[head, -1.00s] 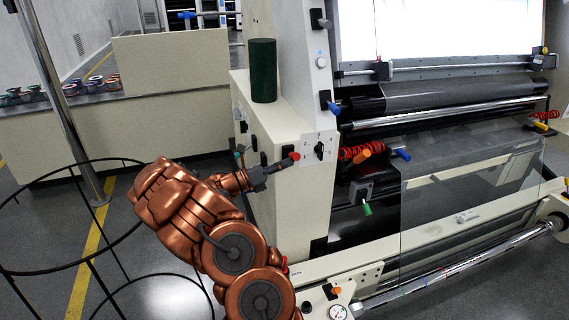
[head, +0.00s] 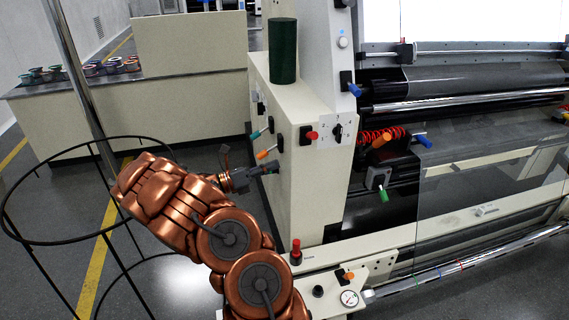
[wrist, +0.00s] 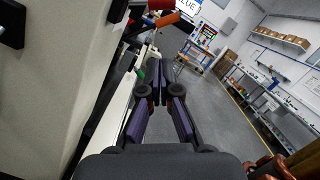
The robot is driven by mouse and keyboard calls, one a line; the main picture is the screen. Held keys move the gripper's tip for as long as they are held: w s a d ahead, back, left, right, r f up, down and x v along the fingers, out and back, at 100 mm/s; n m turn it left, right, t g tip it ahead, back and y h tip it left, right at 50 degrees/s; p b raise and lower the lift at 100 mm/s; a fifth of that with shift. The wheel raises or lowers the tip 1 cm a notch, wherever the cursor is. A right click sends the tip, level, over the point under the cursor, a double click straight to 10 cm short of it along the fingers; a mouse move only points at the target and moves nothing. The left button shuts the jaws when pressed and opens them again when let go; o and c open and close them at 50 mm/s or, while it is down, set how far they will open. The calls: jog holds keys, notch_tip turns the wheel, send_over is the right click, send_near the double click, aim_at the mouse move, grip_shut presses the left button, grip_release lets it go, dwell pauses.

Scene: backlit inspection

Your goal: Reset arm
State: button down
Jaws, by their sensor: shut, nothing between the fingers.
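My gripper (head: 272,168) is at the end of my copper-coloured arm, in front of the cream machine cabinet (head: 300,205) in the head view. It is shut and holds nothing. In the wrist view my gripper (wrist: 160,82) shows its two fingers together, pointing out over the grey floor. The cabinet wall fills the left of the wrist view.
A dark green cylinder (head: 283,50) stands on the cabinet. A glass panel (head: 480,190) and rollers are at right. A black wire hoop frame (head: 85,240) and a metal post (head: 78,70) are at left. Open floor (wrist: 215,125) shows in the wrist view.

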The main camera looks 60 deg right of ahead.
jog(key=shift+v, duration=0.95)
jog(key=s+a+r+m+t+y, duration=0.1)
jog(key=s+a+r+m+y, duration=0.3)
jog(key=a, duration=0.3)
jog(key=s+a+r+m+t+y, duration=0.1)
jog(key=s+a+r+m+y, duration=0.1)
jog(key=s+a+r+m, duration=0.25)
jog(key=s+a+f+m+t+y, duration=0.1)
jog(key=s+a+m+t+y, duration=0.1)
jog(key=a, duration=0.9)
jog(key=s+a+f+m+t+y+p, duration=0.1)
jog(key=s+a+f+m+t+y, duration=0.1)
jog(key=a, duration=0.9)
jog(key=s+a+f+m+t+y+p, duration=0.1)
jog(key=s+a+f+m+t+y, duration=0.1)
jog(key=a, duration=1)
jog(key=m+t+y, duration=0.1)
jog(key=t+y, duration=0.1)
jog(key=t, duration=0.1)
jog(key=shift+s+t+y, duration=0.3)
jog(key=shift+s+y, duration=0.1)
jog(key=shift+m, duration=0.25)
